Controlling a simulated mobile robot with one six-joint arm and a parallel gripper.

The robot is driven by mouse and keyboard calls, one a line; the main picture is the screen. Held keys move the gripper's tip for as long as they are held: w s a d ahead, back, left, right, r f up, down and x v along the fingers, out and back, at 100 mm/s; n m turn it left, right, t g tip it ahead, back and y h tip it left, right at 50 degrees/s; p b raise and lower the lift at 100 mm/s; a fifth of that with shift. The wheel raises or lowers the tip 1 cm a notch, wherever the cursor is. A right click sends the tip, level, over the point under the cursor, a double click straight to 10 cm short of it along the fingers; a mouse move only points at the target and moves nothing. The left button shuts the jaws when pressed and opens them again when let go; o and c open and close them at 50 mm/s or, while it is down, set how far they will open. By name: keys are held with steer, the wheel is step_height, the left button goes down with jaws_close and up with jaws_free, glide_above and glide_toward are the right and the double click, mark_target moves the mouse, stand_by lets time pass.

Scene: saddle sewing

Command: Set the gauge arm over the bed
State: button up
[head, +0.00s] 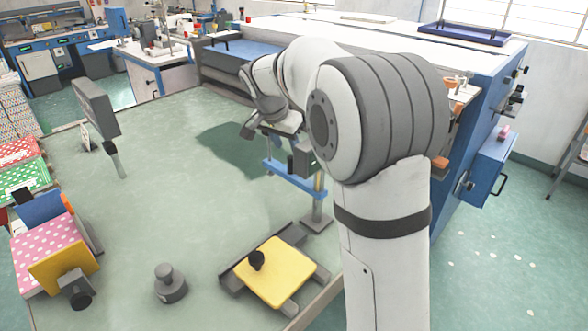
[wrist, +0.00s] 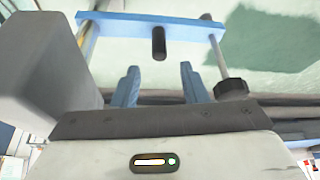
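The blue gauge arm (head: 284,176) is a flat bar carried by a grey post (head: 318,207) on the green table, right of centre in the head view. In the wrist view the blue bar (wrist: 115,25) crosses the top, with a dark peg (wrist: 159,44) near its middle and the post with a black knob (wrist: 232,89) at right. My gripper (wrist: 159,72) is open, its two blue fingers apart and empty. The peg shows between and beyond the fingertips, apart from them. In the head view my wrist is above the bar and partly hides it. I cannot tell which surface is the bed.
A yellow plate (head: 275,272) with a black knob lies at the front of the table. A grey round weight (head: 170,283) stands left of it. A grey paddle on a post (head: 98,108) and patterned stacks (head: 45,250) are at left. The table's middle is clear.

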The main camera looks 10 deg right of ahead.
mark_target(291, 157)
steer(key=p+x, duration=0.1)
steer(key=x, duration=0.7)
steer(key=shift+c, duration=0.6)
jaws_close()
